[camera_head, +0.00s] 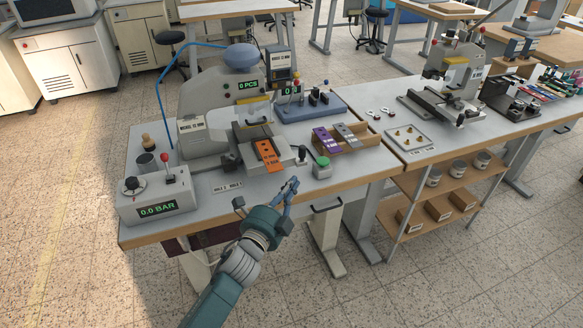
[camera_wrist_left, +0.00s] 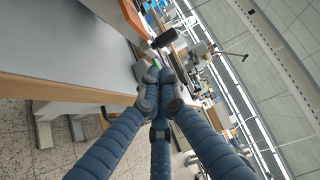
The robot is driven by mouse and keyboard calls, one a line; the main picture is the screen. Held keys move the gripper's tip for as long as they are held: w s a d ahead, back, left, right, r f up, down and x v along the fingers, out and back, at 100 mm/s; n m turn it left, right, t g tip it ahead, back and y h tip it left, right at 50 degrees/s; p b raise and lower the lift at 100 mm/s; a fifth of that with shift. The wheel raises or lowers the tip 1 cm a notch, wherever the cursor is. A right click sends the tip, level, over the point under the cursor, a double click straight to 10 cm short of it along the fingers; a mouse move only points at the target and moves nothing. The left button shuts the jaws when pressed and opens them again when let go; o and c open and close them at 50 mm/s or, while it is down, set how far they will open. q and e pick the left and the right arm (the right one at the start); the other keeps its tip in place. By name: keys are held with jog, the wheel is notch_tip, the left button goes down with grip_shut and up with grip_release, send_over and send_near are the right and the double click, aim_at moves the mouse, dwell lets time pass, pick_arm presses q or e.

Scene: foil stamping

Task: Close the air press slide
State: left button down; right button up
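The air press (camera_head: 205,110) stands on the left bench with a blue hose at its back. A black-knobbed lever (camera_head: 302,153) stands at the slide's right side. My left gripper (camera_head: 291,186) is in front of the slide at the bench's front edge, apart from it. In the left wrist view its blue fingers (camera_wrist_left: 161,88) come together with nothing seen between them. My right gripper is not in view.
A green button (camera_head: 321,163) stands right of the lever. A control box (camera_head: 157,203) reading 0.0 BAR sits at the bench's left end. A wooden tray (camera_head: 368,141) with purple and grey plates lies to the right. A second bench (camera_head: 455,143) adjoins at right.

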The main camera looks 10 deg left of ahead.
aim_at(281, 148)
pick_arm(q)
jog(key=w, duration=0.5)
jog(key=shift+w+a+p, duration=0.3)
jog(key=shift+w+p, duration=0.1)
jog(key=shift+w+a, duration=0.45)
jog(key=shift+w, duration=0.05)
jog(key=w+a+b, duration=0.1)
jog(key=w, duration=0.1)
jog(key=w+a+b, duration=0.1)
jog(key=w+a, duration=0.1)
jog(key=w+a+b, duration=0.2)
jog(key=w, duration=0.1)
jog(key=shift+w+f, duration=0.1)
jog(key=shift+f, duration=0.15)
jog(key=shift+w+a+r, duration=0.15)
jog(key=shift+w+r, duration=0.05)
jog(key=shift+w, duration=0.1)
jog(key=shift+s, duration=0.1)
